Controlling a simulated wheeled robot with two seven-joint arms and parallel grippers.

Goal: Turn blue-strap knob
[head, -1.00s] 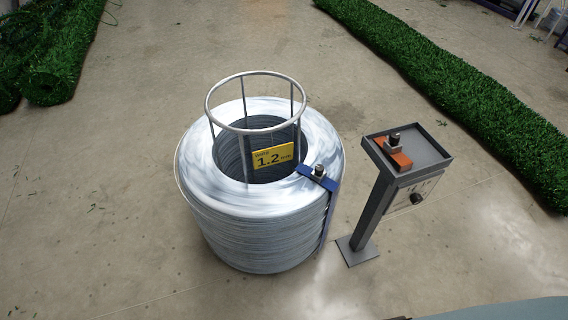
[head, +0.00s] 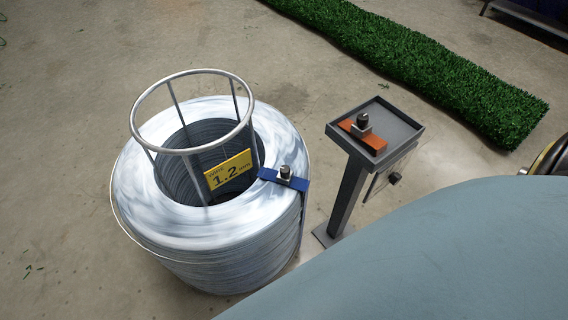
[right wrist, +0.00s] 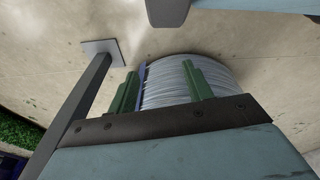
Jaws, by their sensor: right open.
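A large coil of silver wire (head: 215,262) stands on the floor in the head view, left of centre. A blue strap (head: 296,184) crosses its right rim and runs down its side. A small metal knob (head: 285,171) sits upright on the strap. In the right wrist view, my right gripper (right wrist: 160,72) is open, with two green fingers apart and nothing between them. The coil (right wrist: 165,90) and a strip of the blue strap (right wrist: 141,74) show beyond the fingers. The knob is not visible there. My left gripper is in neither view.
A grey stand (head: 346,198) right of the coil carries a tray (head: 402,126) with an orange strap (head: 371,142) and knob. Its post (right wrist: 84,98) is left of my fingers in the wrist view. Green turf (head: 420,65) lies behind. The floor left of the coil is clear.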

